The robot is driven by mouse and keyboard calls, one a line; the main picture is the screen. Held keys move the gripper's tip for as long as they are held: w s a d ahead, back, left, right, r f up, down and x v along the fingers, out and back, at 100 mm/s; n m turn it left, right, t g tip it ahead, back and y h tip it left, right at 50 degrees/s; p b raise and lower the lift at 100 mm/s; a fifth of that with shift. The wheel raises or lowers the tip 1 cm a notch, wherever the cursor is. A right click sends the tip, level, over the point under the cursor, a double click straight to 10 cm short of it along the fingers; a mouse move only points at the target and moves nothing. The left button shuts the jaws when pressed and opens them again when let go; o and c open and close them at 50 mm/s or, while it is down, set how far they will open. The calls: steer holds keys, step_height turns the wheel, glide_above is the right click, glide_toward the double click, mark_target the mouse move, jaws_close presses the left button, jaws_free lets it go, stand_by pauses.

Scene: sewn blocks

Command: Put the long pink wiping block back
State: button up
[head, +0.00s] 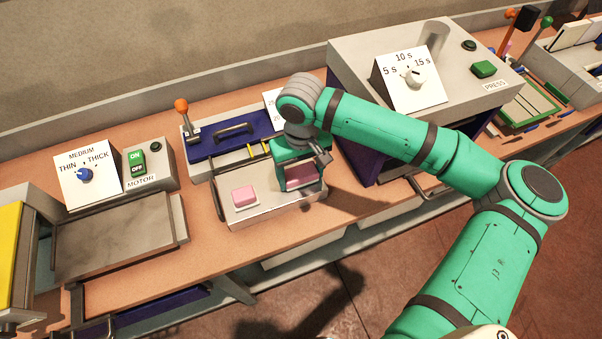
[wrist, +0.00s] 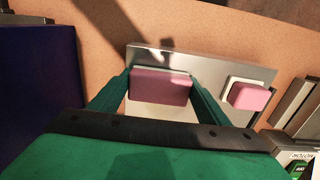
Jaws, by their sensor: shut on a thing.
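My gripper (head: 301,179) is shut on the long pink wiping block (head: 300,176), over the right part of a pale grey tray (head: 272,207). In the wrist view the long pink block (wrist: 160,88) sits between the two green fingers, with the tray (wrist: 206,70) behind it. A gap between the block and the tray cannot be made out. A shorter pink block (head: 244,196) rests in a white holder on the left part of the tray; it also shows in the wrist view (wrist: 249,97).
Behind the tray is a blue panel (head: 230,137) with a black handle and an orange-knobbed lever (head: 182,107). A large grey press box (head: 440,65) stands to the right. A motor box (head: 147,163) and a grey plate (head: 112,235) lie to the left.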

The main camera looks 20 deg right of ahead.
mark_target(301, 173)
steer(key=shift+f, duration=0.3)
steer(key=o, duration=1)
step_height(301, 173, up, 12)
steer(key=shift+r, duration=0.2)
stand_by(0.3)
